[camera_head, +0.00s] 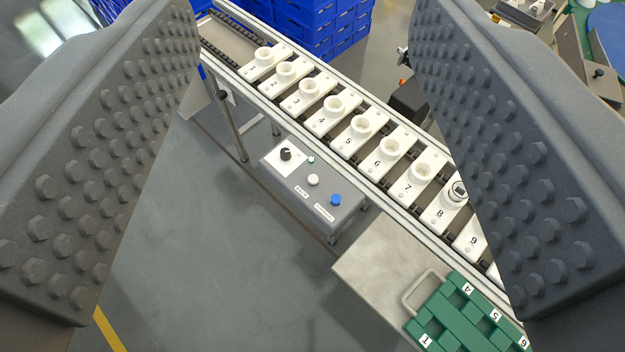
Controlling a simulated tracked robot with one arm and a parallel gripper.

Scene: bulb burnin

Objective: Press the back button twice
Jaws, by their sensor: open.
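A grey control panel (331,217) stands low beside the conveyor, near the middle of the view. Small labels lie beside the white and blue buttons; the shorter one, by the white button, looks like "BACK", but the print is too small to be sure. My gripper (305,170) is open and empty, its studded fingers at the left and right. The panel shows between them, apart from both.
A conveyor (218,66) runs diagonally behind the panel with several numbered white socket carriers; number 8 (444,207) holds something. A metal table (375,265) with a green numbered tray (450,318) stands lower right. Blue crates (315,25) are stacked behind. Floor at left is clear.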

